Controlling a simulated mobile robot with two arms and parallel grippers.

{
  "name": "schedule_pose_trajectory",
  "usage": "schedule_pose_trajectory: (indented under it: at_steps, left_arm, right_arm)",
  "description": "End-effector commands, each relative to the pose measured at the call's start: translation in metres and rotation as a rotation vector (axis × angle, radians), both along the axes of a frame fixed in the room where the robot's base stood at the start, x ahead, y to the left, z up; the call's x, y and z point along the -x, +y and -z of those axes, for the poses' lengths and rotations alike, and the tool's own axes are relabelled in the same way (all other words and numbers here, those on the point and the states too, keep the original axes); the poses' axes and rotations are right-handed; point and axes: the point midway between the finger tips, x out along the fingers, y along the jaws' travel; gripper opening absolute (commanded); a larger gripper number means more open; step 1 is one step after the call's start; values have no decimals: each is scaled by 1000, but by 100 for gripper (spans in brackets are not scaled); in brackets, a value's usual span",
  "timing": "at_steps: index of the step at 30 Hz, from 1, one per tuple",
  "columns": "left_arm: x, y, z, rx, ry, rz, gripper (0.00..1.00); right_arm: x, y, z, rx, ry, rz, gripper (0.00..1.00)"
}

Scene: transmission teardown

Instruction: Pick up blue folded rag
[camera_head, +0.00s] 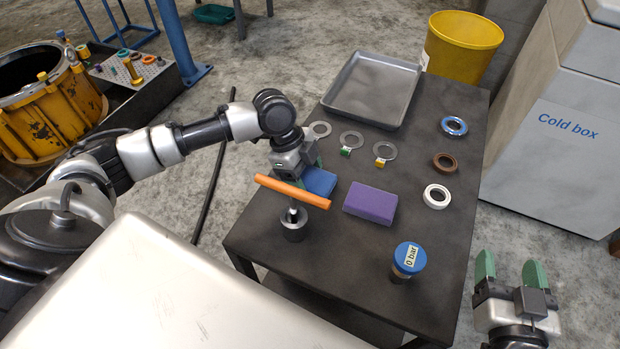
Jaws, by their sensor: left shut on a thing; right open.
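The blue folded rag (320,182) is on the dark table, left of a purple block-like folded piece (371,203). My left gripper (314,168) is over the rag from behind and left, shut on it; its fingertips are partly hidden. I cannot tell whether the rag is clear of the tabletop. My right gripper (511,270) is open and empty, off the table's right side, its green fingers apart.
An orange-handled T-shaped tool (292,191) stands just in front of the rag. A blue-lidded "0 bar" canister (408,260) stands near the front. Several rings (437,196) lie behind and right. An empty metal tray (373,89) is at the back.

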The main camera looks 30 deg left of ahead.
Motion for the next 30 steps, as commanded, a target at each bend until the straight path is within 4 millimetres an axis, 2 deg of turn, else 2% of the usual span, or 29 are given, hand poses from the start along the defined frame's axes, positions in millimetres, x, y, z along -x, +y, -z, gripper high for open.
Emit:
schedule_pose_trajectory:
  at_steps: [8,14,24,30]
  left_arm:
    - [0,0,-5,0,-1,0,45]
    - [0,0,-23,0,-2,-1,45]
    - [-1,0,-73,1,-1,1,45]
    - [-1,0,-92,0,-1,0,45]
  right_arm:
    - [1,-1,2,6,27,1,65]
    - [8,-6,21,45,180,12,65]
    - [46,-25,65,144,604,41,65]
    - [70,-34,80,181,779,52,65]
